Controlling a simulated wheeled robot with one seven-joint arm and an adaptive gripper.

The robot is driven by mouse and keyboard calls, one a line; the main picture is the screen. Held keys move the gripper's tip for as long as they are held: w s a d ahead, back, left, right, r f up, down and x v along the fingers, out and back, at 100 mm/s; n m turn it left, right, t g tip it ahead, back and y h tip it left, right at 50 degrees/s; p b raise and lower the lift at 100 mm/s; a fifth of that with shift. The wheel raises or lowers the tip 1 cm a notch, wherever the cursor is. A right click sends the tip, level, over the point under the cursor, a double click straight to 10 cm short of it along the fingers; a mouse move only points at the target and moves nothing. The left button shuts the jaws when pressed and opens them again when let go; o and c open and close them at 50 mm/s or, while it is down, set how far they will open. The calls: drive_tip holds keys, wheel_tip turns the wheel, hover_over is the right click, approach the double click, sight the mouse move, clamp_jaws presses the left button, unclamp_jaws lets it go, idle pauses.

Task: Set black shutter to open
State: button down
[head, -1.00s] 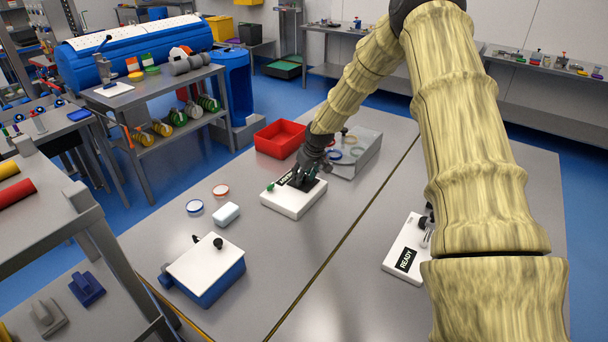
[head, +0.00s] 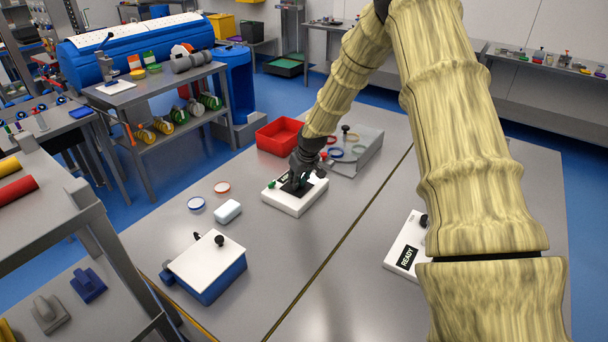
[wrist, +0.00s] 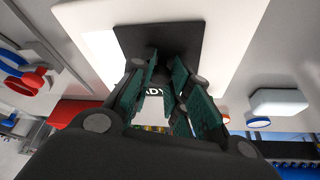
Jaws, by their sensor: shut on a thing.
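A white panel (head: 312,197) lies on the table's left half, under my arm. The black shutter (wrist: 130,40) is a dark square plate on this panel, partly hidden by my gripper; it also shows in the head view (head: 289,189). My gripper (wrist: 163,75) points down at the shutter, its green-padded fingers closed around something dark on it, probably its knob. The contact is hidden in the head view (head: 297,182). Pale letters reading "ADY" show between the fingers in the wrist view; most of that label is hidden.
A second white panel marked READY (head: 401,245) lies to the right, partly behind my arm. A blue box with a white lid (head: 210,270), a white block (head: 228,212) and a red bin (head: 279,137) stand nearby. A grey tray with rings (head: 366,150) is behind the panel.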

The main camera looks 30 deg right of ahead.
drive_tip(key=shift+s+a, duration=0.3)
drive_tip(key=shift+a, duration=0.45)
drive_tip(key=shift+s+a, duration=0.3)
drive_tip(key=shift+a, duration=0.4)
drive_tip(key=shift+s+a, duration=0.3)
drive_tip(key=shift+a, duration=0.45)
drive_tip(key=shift+f, duration=0.1)
drive_tip(key=c, duration=1.3)
unclamp_jaws()
drive_tip(key=shift+a, duration=0.1)
drive_tip(key=shift+s+r, duration=0.15)
drive_tip(key=shift+r, duration=0.35)
drive_tip(key=v, duration=1.1)
drive_tip(key=shift+s, duration=0.1)
